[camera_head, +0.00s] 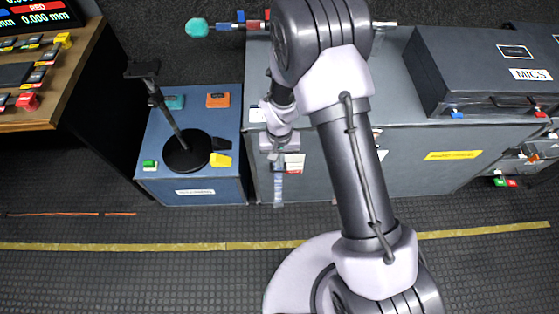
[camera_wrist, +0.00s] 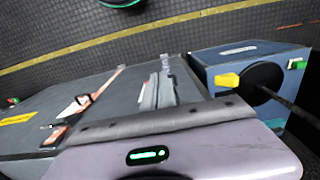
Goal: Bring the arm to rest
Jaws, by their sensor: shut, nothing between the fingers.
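My arm (camera_head: 350,160) rises from the lower middle of the head view and bends over at the top, above the grey cabinet. My gripper (camera_head: 279,180) hangs down from the bent wrist in front of the cabinet. It is shut and empty. In the wrist view the gripper (camera_wrist: 163,88) shows its narrow fingers pointing up the picture, over the grey cabinet side. Whether the fingertips touch anything cannot be told.
The grey cabinet (camera_head: 415,160) bears a dark case (camera_head: 490,75) labelled MICS. A blue box (camera_head: 215,182) to the left carries a round-based black stand (camera_head: 187,152). A wooden console (camera_head: 75,75) stands at upper left. The floor (camera_head: 130,280) in front is clear.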

